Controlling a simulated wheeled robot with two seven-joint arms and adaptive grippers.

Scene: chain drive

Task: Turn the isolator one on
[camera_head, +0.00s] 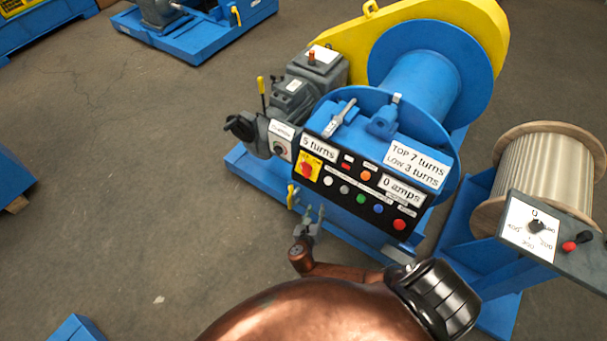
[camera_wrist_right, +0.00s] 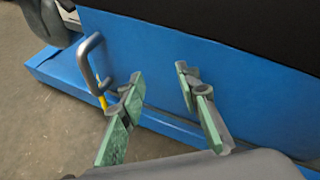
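A red rotary knob on a yellow plate (camera_head: 306,167) sits at the left end of the black control panel (camera_head: 345,193); it looks like an isolator switch, but its lettering is too small to read. My right gripper (camera_head: 307,216) is in front of the blue base, below and close to that panel end. In the right wrist view the right gripper (camera_wrist_right: 163,108) has its two green-padded fingers spread apart with nothing between them. The blue base face is beyond them, and the knob is out of that view. My left gripper is not in view.
A grey box with a dial (camera_head: 279,143) is left of the panel. A wooden cable reel (camera_head: 545,175) and another dial box (camera_head: 530,228) stand right.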

